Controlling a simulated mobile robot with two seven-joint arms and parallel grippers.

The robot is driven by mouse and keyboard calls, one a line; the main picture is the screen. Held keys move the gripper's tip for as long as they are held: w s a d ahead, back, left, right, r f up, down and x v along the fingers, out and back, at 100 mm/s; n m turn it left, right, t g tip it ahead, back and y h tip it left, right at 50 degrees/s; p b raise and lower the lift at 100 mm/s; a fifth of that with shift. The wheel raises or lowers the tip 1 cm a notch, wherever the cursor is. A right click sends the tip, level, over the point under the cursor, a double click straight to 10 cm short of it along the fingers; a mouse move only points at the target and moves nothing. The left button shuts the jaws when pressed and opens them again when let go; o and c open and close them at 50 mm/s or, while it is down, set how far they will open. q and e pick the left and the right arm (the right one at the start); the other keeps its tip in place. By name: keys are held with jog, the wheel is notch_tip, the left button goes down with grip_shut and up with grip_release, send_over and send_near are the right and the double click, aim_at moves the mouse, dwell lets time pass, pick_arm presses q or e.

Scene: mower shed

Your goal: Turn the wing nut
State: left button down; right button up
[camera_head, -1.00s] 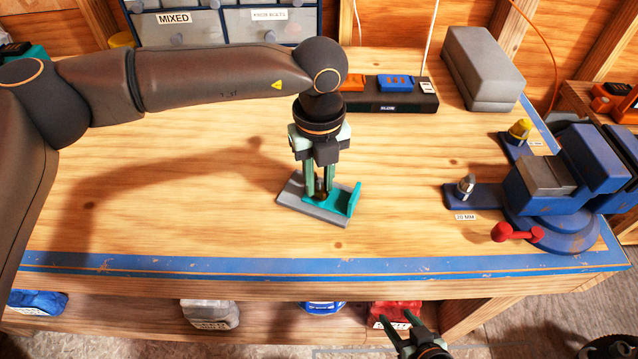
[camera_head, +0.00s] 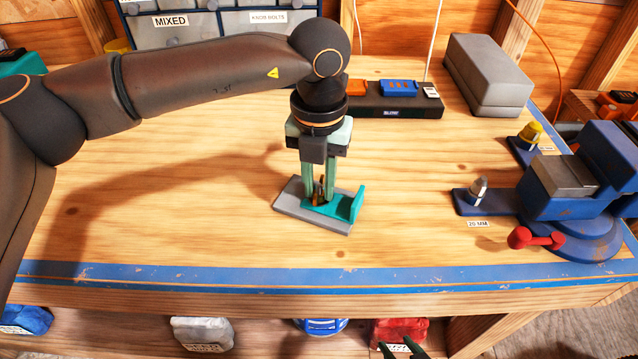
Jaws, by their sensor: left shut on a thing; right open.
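My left gripper (camera_head: 318,192) points straight down over a small fixture, a grey base plate (camera_head: 295,207) with a teal bracket (camera_head: 350,207) on it. It is shut on the wing nut (camera_head: 319,186), a small brownish piece largely hidden between the fingers. The fixture lies flat on the wooden bench. My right gripper (camera_head: 404,347) shows only its dark fingertips at the bottom edge, below the bench front. It is open and away from the fixture.
A blue vise (camera_head: 570,195) with a red handle (camera_head: 535,238) stands at the right. Two posts on blue bases, silver (camera_head: 478,190) and yellow (camera_head: 530,134), stand beside it. A grey box (camera_head: 488,75) and a black strip (camera_head: 400,105) lie behind. The bench around the fixture is clear.

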aim_at(319, 185)
dwell(0.3)
pick_arm(q)
jog(key=c, duration=0.7)
grip_release()
notch_tip(319, 185, up, 13)
jog(key=shift+f, duration=0.15)
